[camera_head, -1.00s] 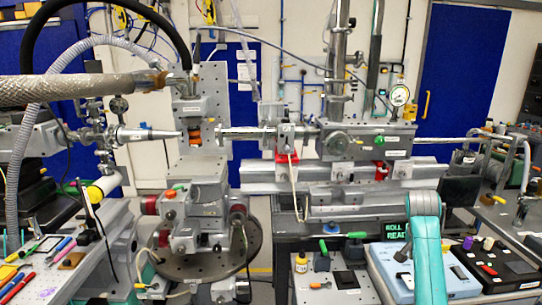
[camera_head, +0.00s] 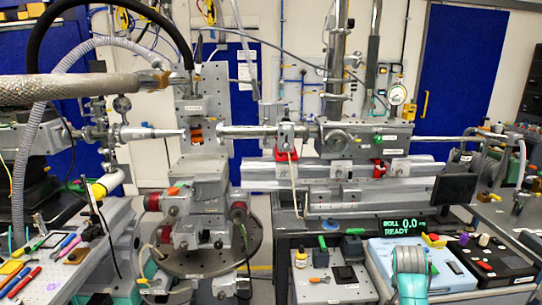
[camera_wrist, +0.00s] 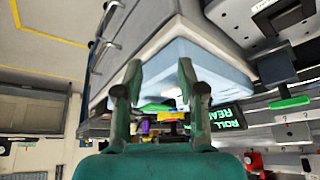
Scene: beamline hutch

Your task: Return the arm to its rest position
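My teal and grey arm (camera_head: 410,272) shows at the bottom right of the head view, low in front of the pale blue case. My gripper (camera_wrist: 157,80) shows in the wrist view, its two dark green fingers spread apart. Nothing is held between the fingers. The pale blue case (camera_wrist: 205,63) lies beyond the fingertips in the wrist view; I cannot tell the distance. The gripper cannot be made out in the head view.
The pale blue case (camera_head: 445,280) sits on the right bench near my arm. A display (camera_head: 402,225) behind it reads "ROLL 0.0 READY". A dark tray (camera_head: 490,262) with small parts stands to its right. A grey plate (camera_head: 335,284) with small items lies left.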

